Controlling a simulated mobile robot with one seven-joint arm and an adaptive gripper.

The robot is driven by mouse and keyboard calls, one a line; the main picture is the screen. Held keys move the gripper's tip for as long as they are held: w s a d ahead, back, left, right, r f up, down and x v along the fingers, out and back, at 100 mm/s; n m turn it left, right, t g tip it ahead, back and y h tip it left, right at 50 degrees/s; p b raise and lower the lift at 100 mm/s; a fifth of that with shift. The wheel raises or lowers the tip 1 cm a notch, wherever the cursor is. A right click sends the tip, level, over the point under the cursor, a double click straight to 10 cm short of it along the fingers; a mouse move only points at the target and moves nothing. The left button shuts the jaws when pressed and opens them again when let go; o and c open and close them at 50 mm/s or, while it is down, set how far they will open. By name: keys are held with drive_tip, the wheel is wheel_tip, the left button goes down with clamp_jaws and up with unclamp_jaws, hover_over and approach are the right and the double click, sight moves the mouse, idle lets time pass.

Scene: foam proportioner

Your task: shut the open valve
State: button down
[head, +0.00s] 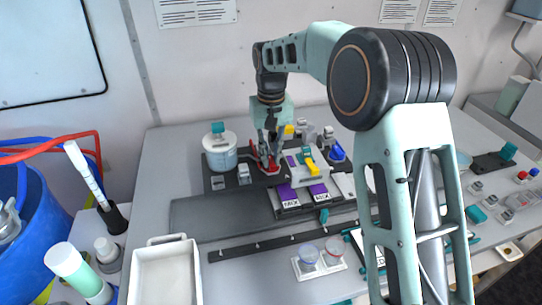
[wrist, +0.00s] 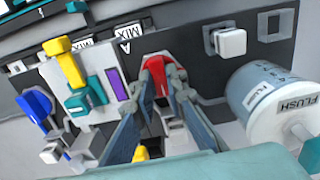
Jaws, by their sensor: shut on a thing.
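My gripper (head: 268,154) reaches down to the valve panel at the back of the bench. In the wrist view my gripper (wrist: 165,84) has its fingers closed on both sides of a red valve handle (wrist: 157,66). The red handle (head: 271,166) is partly hidden by the fingers in the head view. A yellow handle (wrist: 62,62) with teal parts sits left of it, and a blue handle (wrist: 35,104) further left. In the head view the yellow handle (head: 309,162) and blue handle (head: 337,152) are right of my gripper. I cannot tell each valve's state from its handle.
A white tank (wrist: 268,100) marked FLUSH stands close right of the fingers; it is left of them in the head view (head: 221,158). An empty white tray (head: 166,270) is at the front left.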

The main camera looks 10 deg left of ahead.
sight(271, 161)
drive_tip(key=c, duration=1.9)
unclamp_jaws()
drive_tip(key=shift+c, duration=0.2)
wheel_tip(271, 161, up, 12)
